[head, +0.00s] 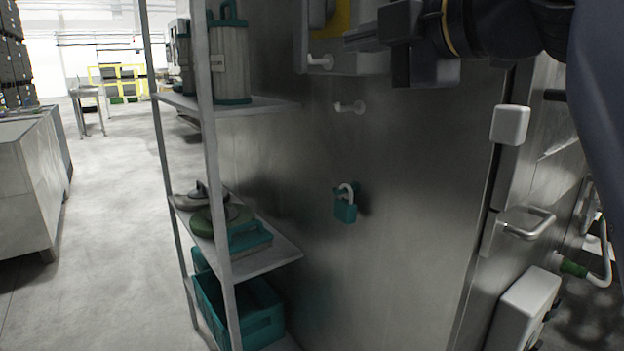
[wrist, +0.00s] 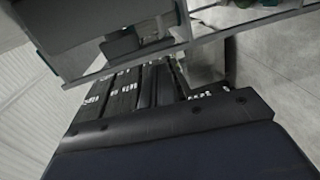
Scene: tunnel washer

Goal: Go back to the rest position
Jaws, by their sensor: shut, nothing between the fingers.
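My gripper (head: 372,38) is at the top right of the head view, in front of the upper part of a steel cabinet wall (head: 420,200). Its fingers point left, close to a grey box with a yellow panel (head: 340,20), and nothing is held in them. I cannot tell if they touch the box. In the wrist view, dark grey and black parts fill the left and lower areas, and the fingertips cannot be made out clearly.
A teal padlock (head: 345,206) hangs on the steel wall. A metal shelf rack (head: 262,262) with a canister (head: 229,60) and a teal crate (head: 262,318) stands to the left. A door handle (head: 528,224) sticks out at right. Open floor (head: 105,220) lies left of the rack.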

